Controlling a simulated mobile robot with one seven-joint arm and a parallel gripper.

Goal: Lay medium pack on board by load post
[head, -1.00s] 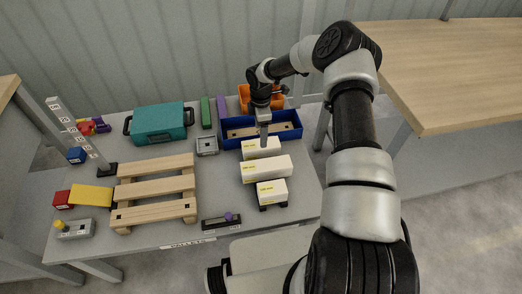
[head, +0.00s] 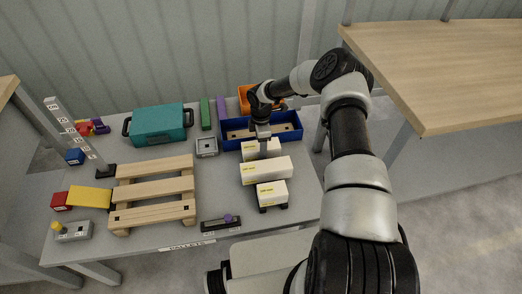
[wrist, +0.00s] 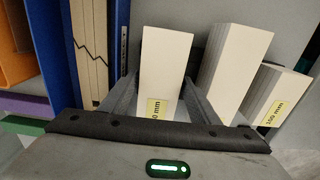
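Three white packs with yellow labels lie in a row at the right of the table. My gripper (head: 262,150) is down at the back pack (head: 250,154), which is shorter than the middle pack (head: 265,171) and longer than the front pack (head: 271,192). In the wrist view the fingers flank the back pack (wrist: 166,60) on both sides; I cannot tell whether they press on it. The slatted wooden board (head: 153,187) lies at the left centre, with no pack on it. The load post (head: 75,133), upright with marked labels, stands at its back left corner.
A blue bin (head: 232,143) stands right behind the back pack, with an orange bin (head: 245,101) beyond. A teal case (head: 158,126), a small grey tray (head: 206,147) and a yellow block (head: 89,197) surround the board. A dark fixture (head: 221,223) sits at the front edge.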

